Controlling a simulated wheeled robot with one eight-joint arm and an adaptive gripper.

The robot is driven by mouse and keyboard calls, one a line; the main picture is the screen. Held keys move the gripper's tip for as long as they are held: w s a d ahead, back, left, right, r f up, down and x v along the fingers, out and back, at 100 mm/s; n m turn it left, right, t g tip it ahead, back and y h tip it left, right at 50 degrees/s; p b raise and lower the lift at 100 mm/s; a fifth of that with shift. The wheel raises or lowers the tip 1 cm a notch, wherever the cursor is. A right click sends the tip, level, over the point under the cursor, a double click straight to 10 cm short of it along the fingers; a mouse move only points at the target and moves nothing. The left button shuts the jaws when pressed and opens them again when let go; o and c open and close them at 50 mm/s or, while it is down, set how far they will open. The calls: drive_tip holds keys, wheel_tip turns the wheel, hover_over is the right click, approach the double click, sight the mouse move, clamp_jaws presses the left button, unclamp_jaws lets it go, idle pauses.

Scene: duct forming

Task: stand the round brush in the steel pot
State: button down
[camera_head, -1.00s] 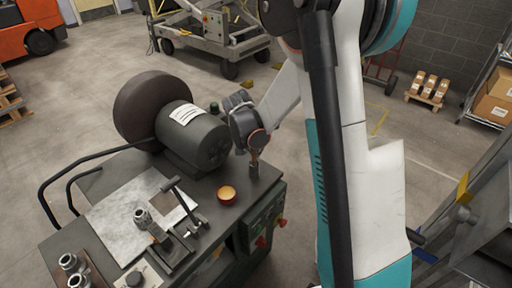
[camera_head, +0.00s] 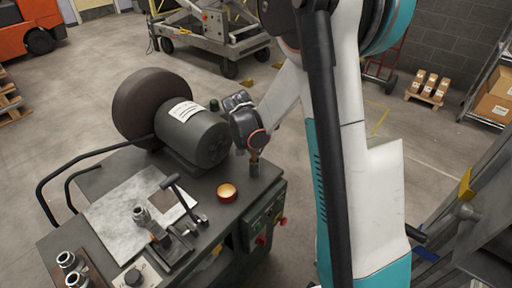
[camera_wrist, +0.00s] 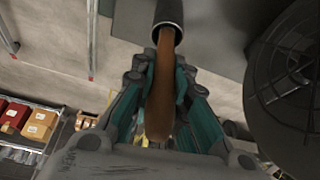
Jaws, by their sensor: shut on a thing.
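The round brush (camera_wrist: 160,95) shows in the wrist view as a long brown wooden handle. My gripper (camera_wrist: 166,72) is shut on the handle, one finger on each side; in the head view my gripper (camera_head: 253,150) points down over the bench's right corner. The steel pot (camera_wrist: 168,12) is a narrow dark cylinder, and the far end of the brush goes into its mouth. The head view shows the pot (camera_head: 254,168) standing on the bench just below my gripper. The brush's end inside the pot is hidden, so I cannot tell whether it touches the bottom.
A large motor with a round drum (camera_head: 190,132) stands close left of my gripper. An amber round piece (camera_head: 227,193) lies on the bench near the pot. A clamp fixture (camera_head: 172,245) and a pale sheet (camera_head: 125,215) are farther left. The bench edge is close on the right.

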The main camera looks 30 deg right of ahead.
drive_tip(key=shift+f+b, duration=0.65)
drive_tip(key=shift+f, duration=0.15)
drive_tip(key=c, duration=1.5)
unclamp_jaws()
drive_tip(key=v, duration=1.2)
